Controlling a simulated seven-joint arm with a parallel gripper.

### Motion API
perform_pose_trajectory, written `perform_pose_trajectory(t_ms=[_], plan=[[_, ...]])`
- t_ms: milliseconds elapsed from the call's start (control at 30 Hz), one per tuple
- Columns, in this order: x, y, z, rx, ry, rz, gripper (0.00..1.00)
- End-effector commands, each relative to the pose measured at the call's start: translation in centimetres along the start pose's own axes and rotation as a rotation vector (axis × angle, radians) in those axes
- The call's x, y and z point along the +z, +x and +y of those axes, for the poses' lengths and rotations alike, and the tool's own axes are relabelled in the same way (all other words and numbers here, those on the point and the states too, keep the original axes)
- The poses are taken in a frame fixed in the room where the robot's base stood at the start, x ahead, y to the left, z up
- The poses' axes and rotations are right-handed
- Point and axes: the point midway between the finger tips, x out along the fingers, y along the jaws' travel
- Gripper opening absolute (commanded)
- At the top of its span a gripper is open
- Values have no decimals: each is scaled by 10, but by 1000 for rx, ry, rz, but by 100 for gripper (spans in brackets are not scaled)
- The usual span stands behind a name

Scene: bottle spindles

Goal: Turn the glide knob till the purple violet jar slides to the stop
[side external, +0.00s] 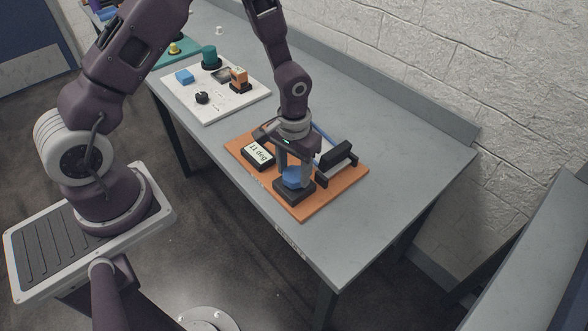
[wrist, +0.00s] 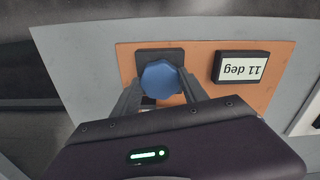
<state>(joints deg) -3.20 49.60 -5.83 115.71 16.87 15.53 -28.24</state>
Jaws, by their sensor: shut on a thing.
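A blue faceted knob (side external: 293,178) sits on a black square base (side external: 294,192) at the near end of an orange board (side external: 305,212). The knob (wrist: 160,79) also shows in the wrist view, with a finger on each side. My gripper (side external: 293,172) points down from above and is shut on the knob. A display (side external: 258,152) on the board reads "11 deg"; it also shows in the wrist view (wrist: 241,69). A black bracket (side external: 337,157) stands at the board's right side. I cannot make out a purple violet jar; my gripper hides part of the board.
A white panel (side external: 225,108) with a blue block, a black dial, a green cylinder and an orange part lies further left on the grey table (side external: 395,165). A teal panel (side external: 176,52) is beyond it. The table's right part is clear. A white brick wall runs behind.

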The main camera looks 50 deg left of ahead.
Motion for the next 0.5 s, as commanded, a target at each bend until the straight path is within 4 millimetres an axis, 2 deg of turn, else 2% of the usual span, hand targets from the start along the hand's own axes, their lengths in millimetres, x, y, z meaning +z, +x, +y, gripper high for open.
perform_pose_trajectory(t_ms=[500], plan=[[-2, -1, -1, 1, 487, 4, 10]])
